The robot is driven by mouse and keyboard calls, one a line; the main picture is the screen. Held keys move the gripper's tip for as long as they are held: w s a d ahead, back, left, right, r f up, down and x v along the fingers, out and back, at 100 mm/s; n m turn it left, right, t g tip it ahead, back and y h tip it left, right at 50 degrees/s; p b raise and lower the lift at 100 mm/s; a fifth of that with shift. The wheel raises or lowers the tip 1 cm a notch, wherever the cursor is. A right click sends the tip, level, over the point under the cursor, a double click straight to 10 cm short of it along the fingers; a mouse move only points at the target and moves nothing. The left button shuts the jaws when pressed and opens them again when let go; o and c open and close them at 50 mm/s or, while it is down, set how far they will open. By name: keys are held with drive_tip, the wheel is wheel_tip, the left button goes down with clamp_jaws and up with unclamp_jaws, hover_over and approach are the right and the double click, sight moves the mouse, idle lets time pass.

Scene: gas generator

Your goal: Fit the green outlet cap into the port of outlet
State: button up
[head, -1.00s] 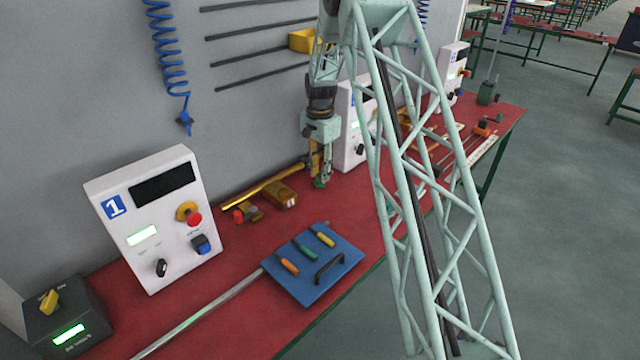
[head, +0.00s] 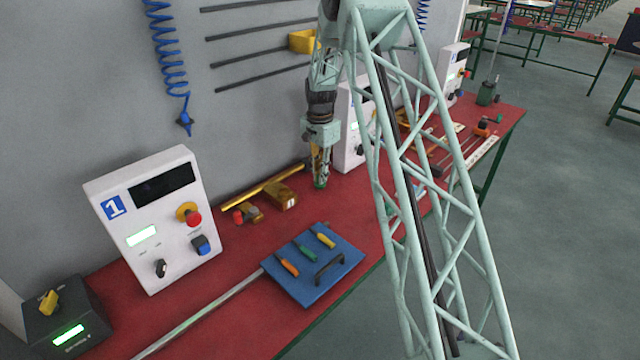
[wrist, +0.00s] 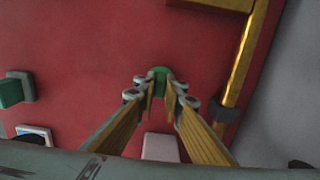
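My gripper (head: 320,178) points down above the red bench, to the right of a brass valve body with a label (head: 285,197). In the wrist view, the gripper's two gold fingers (wrist: 160,88) come close together at a small green cap (wrist: 159,73), which sits at their tips. The gripper looks shut on the cap. The cap also shows as a green spot under the fingertips in the head view (head: 319,185). A brass pipe (head: 266,183) lies along the wall, and it shows at the right in the wrist view (wrist: 238,72). I cannot make out the outlet's port.
A white control box (head: 150,250) stands at the left. A blue tray (head: 318,289) with coloured-handled tools lies in front. Another white box (head: 349,110) stands close behind my gripper. A green block (wrist: 14,91) shows at the left in the wrist view. Bare red bench lies under the cap.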

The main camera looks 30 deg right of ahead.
drive_tip(key=shift+r, duration=0.2)
clamp_jaws()
drive_tip(key=shift+r, duration=1.7)
drive_tip(key=s+a, duration=0.3)
drive_tip(key=s, duration=0.4)
drive_tip(key=s+a+r, duration=0.1)
drive_tip(key=s+a, duration=0.2)
drive_tip(key=s, duration=0.5)
drive_tip(key=shift+p, duration=0.3)
drive_tip(key=shift+a+r, duration=0.15)
drive_tip(key=shift+r, duration=0.05)
drive_tip(key=s+a+r+p, duration=0.1)
drive_tip(key=a+r+p, duration=0.1)
drive_tip(key=a, duration=0.3)
drive_tip(key=s+a+r+p, duration=0.2)
drive_tip(key=a+p, duration=0.2)
drive_tip(key=a, duration=0.2)
drive_tip(key=w, duration=0.5)
drive_tip(key=w+d+f+p, duration=0.1)
drive_tip(key=w, duration=0.9)
drive_tip(key=shift+d+f, duration=0.15)
drive_tip(key=shift+d, duration=0.2)
